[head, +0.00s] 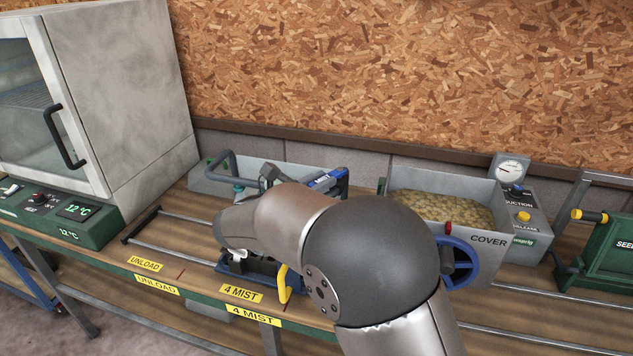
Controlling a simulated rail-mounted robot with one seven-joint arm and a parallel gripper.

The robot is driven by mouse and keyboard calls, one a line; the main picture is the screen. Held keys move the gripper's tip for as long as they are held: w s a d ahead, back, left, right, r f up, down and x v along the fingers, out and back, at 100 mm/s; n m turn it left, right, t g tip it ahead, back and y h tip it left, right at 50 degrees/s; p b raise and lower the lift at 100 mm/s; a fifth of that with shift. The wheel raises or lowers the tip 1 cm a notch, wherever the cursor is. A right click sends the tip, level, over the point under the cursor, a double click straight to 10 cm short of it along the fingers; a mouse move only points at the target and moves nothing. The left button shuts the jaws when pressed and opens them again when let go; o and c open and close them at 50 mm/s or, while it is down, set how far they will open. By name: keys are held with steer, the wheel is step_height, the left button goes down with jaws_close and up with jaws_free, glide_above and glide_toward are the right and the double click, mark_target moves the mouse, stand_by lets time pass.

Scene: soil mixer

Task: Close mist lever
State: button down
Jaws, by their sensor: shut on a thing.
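The 4 MIST station stands behind the yellow 4 MIST label (241,294) on the bench edge, largely covered by my arm. A yellow lever-like handle (284,286) hangs at the front of this station, just left of my arm's large joint. I cannot tell whether it is the mist lever. A dark blue base (232,268) and a blue-and-black top part (325,181) of the station show around my arm. My arm reaches in from the lower right and bends left over the station. My gripper is hidden behind my own arm links, so its jaws and what they touch do not show.
A grey cabinet (122,92) with a green control panel (77,210) stands at the left. A grey bin (212,184) stands behind the rails. At right are a soil-filled bin (408,177), a blue wheel (461,262), a gauge box (517,182) and a green seeder (608,252).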

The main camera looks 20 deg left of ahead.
steer(key=c, duration=1.3)
jaws_free()
steer(key=b+v, duration=0.2)
steer(key=v, duration=1.5)
steer(key=shift+s+f+b, duration=0.1)
steer(key=shift+s+b, duration=0.15)
steer(key=shift+b, duration=0.05)
